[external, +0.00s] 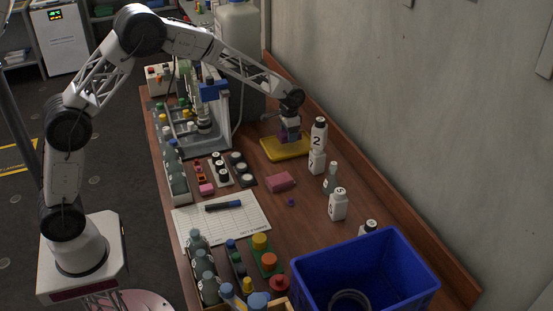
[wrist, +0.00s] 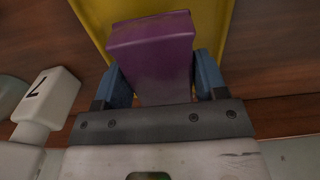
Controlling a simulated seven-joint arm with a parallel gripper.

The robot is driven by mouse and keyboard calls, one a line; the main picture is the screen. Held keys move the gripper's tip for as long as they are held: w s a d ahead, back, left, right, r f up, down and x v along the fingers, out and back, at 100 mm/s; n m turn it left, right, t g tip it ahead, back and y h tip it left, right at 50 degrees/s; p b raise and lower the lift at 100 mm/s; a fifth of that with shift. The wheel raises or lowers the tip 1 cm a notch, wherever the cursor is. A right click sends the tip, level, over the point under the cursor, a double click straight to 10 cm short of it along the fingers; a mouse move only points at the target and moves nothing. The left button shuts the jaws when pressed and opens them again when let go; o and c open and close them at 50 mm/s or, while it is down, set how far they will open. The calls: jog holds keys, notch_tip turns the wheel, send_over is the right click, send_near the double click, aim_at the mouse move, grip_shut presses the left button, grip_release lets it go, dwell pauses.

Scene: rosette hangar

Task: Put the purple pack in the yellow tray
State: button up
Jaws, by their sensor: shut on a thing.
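The purple pack (wrist: 150,58) is a small block held between the blue fingers of my gripper (wrist: 164,80) in the wrist view. In the external view my gripper (external: 291,127) is at the far end of the table, and the purple pack (external: 290,123) shows small and partly covered by it. The yellow tray (external: 272,150) is flat and lies on the table directly under the gripper; it also shows behind the pack in the wrist view (wrist: 222,22). I cannot tell whether the pack touches the tray.
A pink block (external: 281,181) and more white bottles (external: 338,204) lie nearer. A blue bin (external: 366,275) fills the near right. A rack with bottles (external: 208,120) stands left of the tray.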

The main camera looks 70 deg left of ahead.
aim_at(289, 146)
jog(key=shift+f, duration=1.8)
jog(key=shift+f, duration=0.15)
jog(key=o, duration=0.9)
jog(key=shift+o, duration=0.2)
jog(key=shift+r, duration=0.2)
notch_tip(289, 146, up, 12)
